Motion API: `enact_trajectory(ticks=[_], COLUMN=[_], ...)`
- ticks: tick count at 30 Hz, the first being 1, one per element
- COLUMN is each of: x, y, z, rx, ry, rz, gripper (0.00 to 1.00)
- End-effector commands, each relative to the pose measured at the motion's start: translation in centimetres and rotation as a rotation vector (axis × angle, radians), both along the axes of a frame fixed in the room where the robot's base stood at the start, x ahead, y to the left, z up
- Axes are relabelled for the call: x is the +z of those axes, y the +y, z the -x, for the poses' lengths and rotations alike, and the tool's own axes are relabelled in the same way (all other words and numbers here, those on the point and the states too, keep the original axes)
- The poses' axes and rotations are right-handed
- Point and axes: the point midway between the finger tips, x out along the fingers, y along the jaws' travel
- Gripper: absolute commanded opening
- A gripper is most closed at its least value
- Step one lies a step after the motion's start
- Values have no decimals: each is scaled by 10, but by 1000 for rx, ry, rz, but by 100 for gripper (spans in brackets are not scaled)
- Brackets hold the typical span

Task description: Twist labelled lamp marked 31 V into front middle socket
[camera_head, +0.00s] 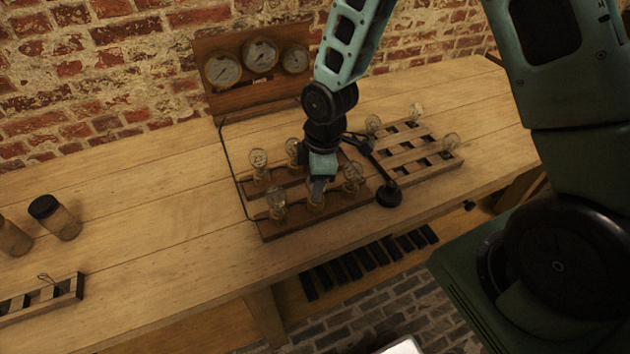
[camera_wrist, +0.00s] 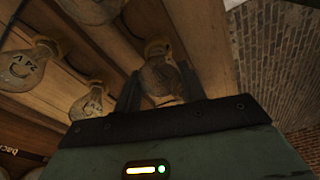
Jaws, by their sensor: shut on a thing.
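My gripper (camera_head: 318,188) points down at the front middle place of the wooden socket board (camera_head: 300,226). In the wrist view my gripper (camera_wrist: 158,90) has its two fingers shut on a clear glass lamp (camera_wrist: 162,76), with its base towards the board. No marking on this lamp can be read, and the fingers hide part of it. The front middle socket (camera_head: 316,202) is mostly covered; I cannot tell how deep the lamp sits in it. A front left lamp (camera_head: 277,203) and a front right lamp (camera_head: 352,174) stand close on either side.
Back-row lamps (camera_head: 258,161) stand behind. A lamp marked about 24 V (camera_wrist: 28,62) shows in the wrist view. A slatted rack (camera_head: 432,166) with several lamps is at right. A gauge panel (camera_head: 232,101) stands behind. Bench at left is mostly clear, with dark-lidded jars (camera_head: 62,222).

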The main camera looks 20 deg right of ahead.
Motion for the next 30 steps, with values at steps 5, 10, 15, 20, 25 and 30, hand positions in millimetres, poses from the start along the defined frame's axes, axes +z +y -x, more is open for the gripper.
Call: enact_trajectory(ticks=[5,10,15,20,25,30], x=[-2,-2,-1,-1,0,13], y=[0,0,0,0,0,-2], z=[0,0,0,0,-1,-1], rx=[-234,-304,-302,-300,-299,-300], ry=[0,3,3,1,0,-3], rz=[2,1,1,1,0,-1], gripper=[13,13,55,66,66,66])
